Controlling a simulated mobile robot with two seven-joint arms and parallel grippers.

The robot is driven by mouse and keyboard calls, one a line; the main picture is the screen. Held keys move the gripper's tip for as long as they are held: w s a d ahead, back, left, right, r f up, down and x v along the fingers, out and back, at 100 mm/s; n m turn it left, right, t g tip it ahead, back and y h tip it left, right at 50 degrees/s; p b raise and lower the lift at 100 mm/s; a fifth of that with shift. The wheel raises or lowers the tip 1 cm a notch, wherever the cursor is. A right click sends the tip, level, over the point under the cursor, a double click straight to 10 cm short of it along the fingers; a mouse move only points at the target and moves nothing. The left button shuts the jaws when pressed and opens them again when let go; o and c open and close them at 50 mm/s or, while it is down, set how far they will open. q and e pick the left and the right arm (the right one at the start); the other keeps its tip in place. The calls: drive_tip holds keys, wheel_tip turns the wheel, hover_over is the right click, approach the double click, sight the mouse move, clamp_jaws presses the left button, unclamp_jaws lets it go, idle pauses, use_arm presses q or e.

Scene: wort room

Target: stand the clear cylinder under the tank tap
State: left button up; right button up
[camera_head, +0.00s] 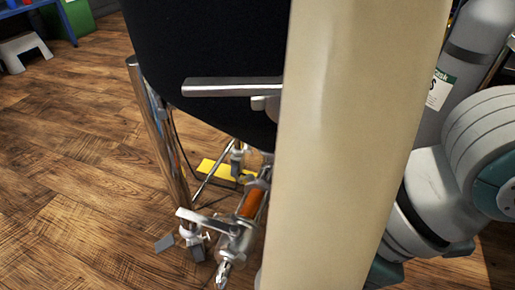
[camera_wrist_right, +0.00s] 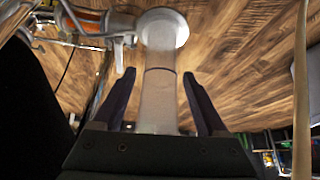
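The clear cylinder (camera_wrist_right: 158,100) shows in the right wrist view, with a dark ring around it and a wider round base (camera_wrist_right: 174,27) against the wooden floor. My right gripper (camera_wrist_right: 159,74) has one finger on each side of it, with a narrow gap visible at both sides. The silver tap fitting (camera_wrist_right: 121,24), with an orange part behind it, is just left of the cylinder's base in that view. In the head view, the orange and silver fittings (camera_head: 253,203) are low under the black tank (camera_head: 210,60). The cylinder and right gripper are hidden there. My left gripper is not in view.
A tall beige post (camera_head: 355,150) blocks the middle of the head view. A metal leg (camera_head: 158,130) stands left of the tank, and a flat metal lever (camera_head: 230,88) sticks out before it.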

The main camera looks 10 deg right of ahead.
drive_tip(key=shift+d+r, duration=0.1)
drive_tip(key=shift+r, duration=0.2)
drive_tip(key=p+v, duration=0.7)
drive_tip(key=v, duration=0.4)
drive_tip(key=a+r+m+t, duration=0.2)
drive_tip(key=a, duration=0.3)
drive_tip(key=s+d+f+m+h, duration=0.1)
drive_tip(key=s+d+m, duration=0.1)
drive_tip(key=d+m, duration=0.1)
drive_tip(key=s+d+m+h, duration=0.2)
drive_tip(key=d+m, duration=0.1)
drive_tip(key=d, duration=0.1)
drive_tip(key=s+d+f+m+g+h, duration=0.1)
drive_tip(key=d+m+h, duration=0.1)
drive_tip(key=d+m, duration=0.1)
drive_tip(key=shift+s+d+f, duration=0.2)
drive_tip(key=shift+s+f, duration=0.1)
drive_tip(key=shift+s, duration=0.1)
